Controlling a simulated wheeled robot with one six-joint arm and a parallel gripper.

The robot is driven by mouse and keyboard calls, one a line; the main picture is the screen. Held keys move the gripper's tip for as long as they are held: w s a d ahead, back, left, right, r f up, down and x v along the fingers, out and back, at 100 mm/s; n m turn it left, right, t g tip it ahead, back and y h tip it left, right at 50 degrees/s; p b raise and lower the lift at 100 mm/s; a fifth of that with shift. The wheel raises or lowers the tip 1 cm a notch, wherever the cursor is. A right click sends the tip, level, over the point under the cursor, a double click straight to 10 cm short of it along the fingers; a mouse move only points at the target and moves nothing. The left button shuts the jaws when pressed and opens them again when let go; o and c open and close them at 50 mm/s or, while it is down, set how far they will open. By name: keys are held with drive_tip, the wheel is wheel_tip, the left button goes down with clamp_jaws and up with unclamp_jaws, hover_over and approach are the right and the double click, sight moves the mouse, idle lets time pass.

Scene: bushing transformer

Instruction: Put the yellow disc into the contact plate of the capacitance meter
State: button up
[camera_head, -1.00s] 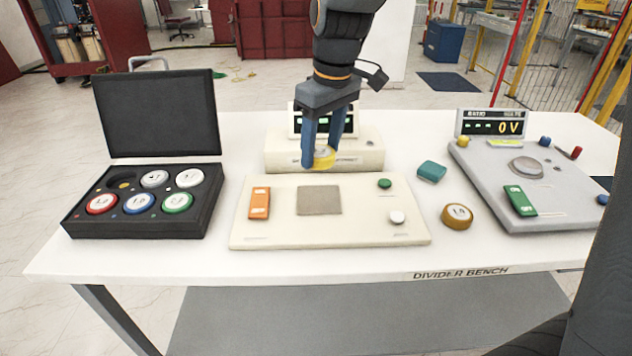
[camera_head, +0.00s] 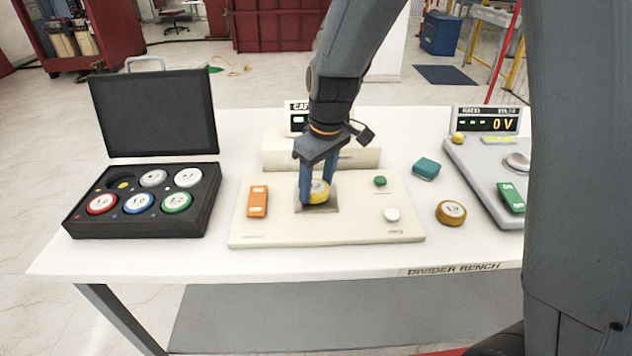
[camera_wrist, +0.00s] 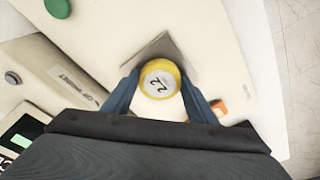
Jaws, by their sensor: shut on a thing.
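The yellow disc (camera_head: 319,191), with a white top marked 2.2, is between the blue fingers of my gripper (camera_head: 317,190). It also shows in the wrist view (camera_wrist: 160,78), gripped from both sides. My gripper is shut on it, right over the grey square contact plate (camera_head: 318,208) of the cream capacitance meter base (camera_head: 350,228). In the wrist view the plate (camera_wrist: 168,47) is partly hidden behind the disc. I cannot tell whether the disc touches the plate. The meter's display (camera_head: 298,118) stands behind, partly hidden by my arm.
An orange switch (camera_head: 258,201) is left of the plate; green (camera_head: 380,181) and white (camera_head: 392,215) buttons are right. A black case (camera_head: 72,225) with several discs stands left. A brown disc (camera_head: 451,212), teal block (camera_head: 426,168) and grey ratio meter (camera_head: 470,165) are right.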

sight(322, 190)
drive_tip(key=o, duration=1.3)
drive_tip(key=shift+f, duration=0.1)
drive_tip(key=shift+c, duration=0.2)
wheel_tip(322, 190, up, 12)
drive_tip(key=s+d+b, duration=0.1)
drive_tip(key=b, duration=0.1)
drive_tip(key=shift+s, duration=0.15)
drive_tip(key=shift+d, duration=0.1)
